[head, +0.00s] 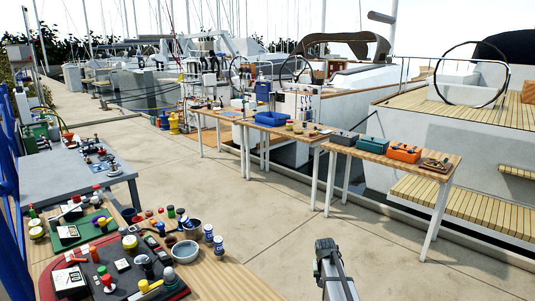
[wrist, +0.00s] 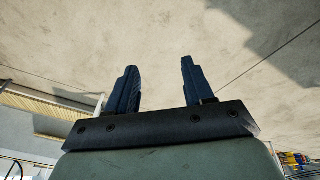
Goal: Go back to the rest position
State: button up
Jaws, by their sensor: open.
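My gripper (wrist: 160,85) shows in the wrist view with its two dark fingers apart and nothing between them. In the head view a grey and black part of my arm (head: 333,270) rises from the bottom edge, right of centre, over the open floor. It touches no table or object there. I cannot make out the fingers in the head view.
A wooden bench (head: 230,280) with many small items stands at lower left, a grey table (head: 75,180) behind it. The paving between (head: 255,195) is clear.

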jog(key=s+d+f+m+g, duration=0.2)
jog(key=s+d+f, duration=0.3)
jog(key=s+f, duration=0.4)
jog(key=s+d+f+m+g, duration=0.2)
jog(key=s+d+f, duration=0.35)
jog(key=s, duration=0.55)
jog(key=s+a+f+n+g, duration=0.1)
jog(key=s+a+f, duration=0.3)
jog(key=s, duration=0.8)
jog(key=s+a+f+n+g+y, duration=0.1)
jog(key=s+a+f+n+g, duration=0.1)
jog(key=s+a+f, duration=0.2)
jog(key=s+a+f+n+g, duration=0.2)
jog(key=s+a, duration=0.6)
jog(key=s, duration=1.2)
notch_tip(320, 180, down, 2)
jog(key=shift+s+a+f+n+y, duration=0.1)
jog(key=shift+s+a+n+y, duration=0.15)
jog(key=shift+s+n+y, duration=0.1)
